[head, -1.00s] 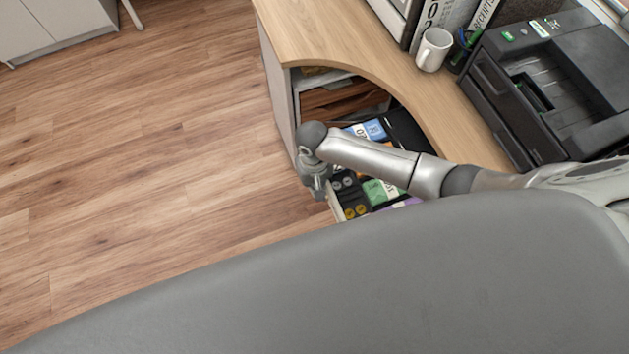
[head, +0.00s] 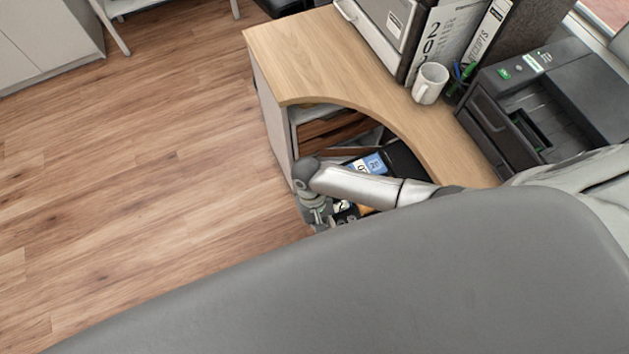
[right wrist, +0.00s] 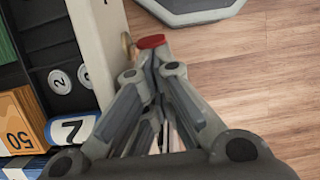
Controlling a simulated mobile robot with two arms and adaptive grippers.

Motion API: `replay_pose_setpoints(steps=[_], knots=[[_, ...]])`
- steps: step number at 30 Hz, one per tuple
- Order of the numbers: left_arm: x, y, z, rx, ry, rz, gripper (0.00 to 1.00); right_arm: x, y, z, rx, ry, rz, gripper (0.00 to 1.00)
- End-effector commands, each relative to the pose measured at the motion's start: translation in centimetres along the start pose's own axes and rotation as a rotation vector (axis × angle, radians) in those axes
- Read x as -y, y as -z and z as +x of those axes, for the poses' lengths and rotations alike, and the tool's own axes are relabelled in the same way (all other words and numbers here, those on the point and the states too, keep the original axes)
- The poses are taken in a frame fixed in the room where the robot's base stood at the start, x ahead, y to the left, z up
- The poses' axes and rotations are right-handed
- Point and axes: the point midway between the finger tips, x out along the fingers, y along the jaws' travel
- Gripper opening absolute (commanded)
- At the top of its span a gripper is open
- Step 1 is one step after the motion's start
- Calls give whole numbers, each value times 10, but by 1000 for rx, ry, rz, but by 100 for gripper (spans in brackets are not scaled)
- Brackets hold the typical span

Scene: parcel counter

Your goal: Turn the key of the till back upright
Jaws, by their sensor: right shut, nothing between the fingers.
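The till is an open drawer under the counter. In the head view its banknote compartments (head: 370,164) show partly behind my right arm. In the right wrist view its pale front wall (right wrist: 101,45) runs down the left of my gripper. A brass lock piece (right wrist: 126,44) sits at the outer side of that wall, with a red key head (right wrist: 151,41) beside it. The key's turn angle cannot be told from above. My right gripper (right wrist: 151,62) is shut and empty, its fingertips right at the red key head; touching or apart is unclear. It also shows in the head view (head: 318,219). My left gripper is out of view.
The wooden counter (head: 300,60) curves above the drawer. A white mug (head: 430,83), a pen cup, binders and a black printer (head: 550,95) stand on it. Wooden floor to the left is clear. A grey base plate (right wrist: 190,8) shows on the floor in the right wrist view.

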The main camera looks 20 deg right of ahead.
Motion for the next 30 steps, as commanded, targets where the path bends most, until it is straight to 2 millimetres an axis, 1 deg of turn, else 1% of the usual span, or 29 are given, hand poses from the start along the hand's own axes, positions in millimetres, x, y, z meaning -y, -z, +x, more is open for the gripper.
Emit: replay_pose_setpoints(steps=[1, 5, 8, 15, 18, 30], knots=[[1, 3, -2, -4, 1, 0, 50, 0, -9, 5, 39, -2, 1, 0], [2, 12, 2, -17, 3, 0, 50, 0, -8, 9, 103, -2, 2, 0], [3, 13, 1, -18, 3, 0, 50, 1, -7, 9, 139, 0, 2, 0], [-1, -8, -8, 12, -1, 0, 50, 1, -6, 12, 149, 1, 1, 0], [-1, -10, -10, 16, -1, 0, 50, 1, -5, 14, 148, 1, 0, 0], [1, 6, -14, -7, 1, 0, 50, 0, 0, 18, 140, 1, 0, 0]])
